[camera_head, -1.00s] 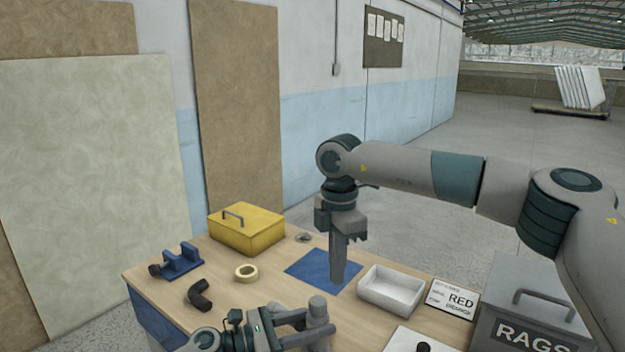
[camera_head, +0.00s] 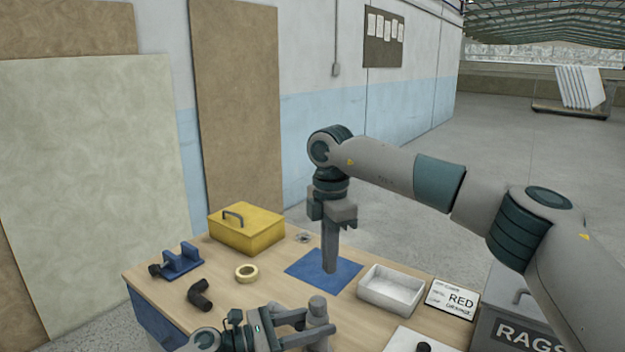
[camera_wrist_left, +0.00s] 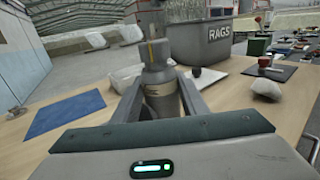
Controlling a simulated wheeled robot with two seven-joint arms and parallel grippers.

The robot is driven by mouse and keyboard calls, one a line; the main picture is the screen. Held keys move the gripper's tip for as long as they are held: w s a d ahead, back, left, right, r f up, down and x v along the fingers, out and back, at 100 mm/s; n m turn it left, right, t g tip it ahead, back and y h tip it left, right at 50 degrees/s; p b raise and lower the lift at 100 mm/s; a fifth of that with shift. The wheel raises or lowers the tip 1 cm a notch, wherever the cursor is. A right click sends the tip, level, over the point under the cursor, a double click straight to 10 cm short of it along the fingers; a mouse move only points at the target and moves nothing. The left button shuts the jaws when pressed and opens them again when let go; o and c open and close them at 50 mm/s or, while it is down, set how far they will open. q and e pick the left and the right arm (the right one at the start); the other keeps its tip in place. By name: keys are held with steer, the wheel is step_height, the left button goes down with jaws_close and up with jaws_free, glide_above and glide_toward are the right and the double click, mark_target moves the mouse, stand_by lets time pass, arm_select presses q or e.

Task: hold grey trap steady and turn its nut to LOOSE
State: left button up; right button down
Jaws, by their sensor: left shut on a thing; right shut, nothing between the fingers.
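The grey trap (camera_head: 318,318) stands upright near the table's front edge in the head view. My left gripper (camera_head: 303,326) is shut on it from the left. In the left wrist view the trap (camera_wrist_left: 160,92) sits between the two fingers, with its narrower neck rising above them. My right gripper (camera_head: 330,268) points down over the blue mat (camera_head: 306,272), behind the trap. It is shut and empty.
A white tray (camera_head: 391,303) stands right of the mat, with a sign (camera_head: 452,299) and a grey RAGS box (camera_head: 520,335) beyond.

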mark_target(318, 304)
steer(key=shift+f, duration=0.2)
step_height(318, 304, down, 7)
steer(key=shift+r, duration=0.2)
stand_by(0.5)
steer(key=shift+s+a, duration=0.15)
stand_by(0.8)
steer(key=shift+s+d, duration=0.2)
steer(key=shift+s, duration=0.3)
steer(key=shift+d, duration=0.15)
steer(key=shift+w+d, duration=0.2)
steer(key=shift+d, duration=0.15)
stand_by(0.3)
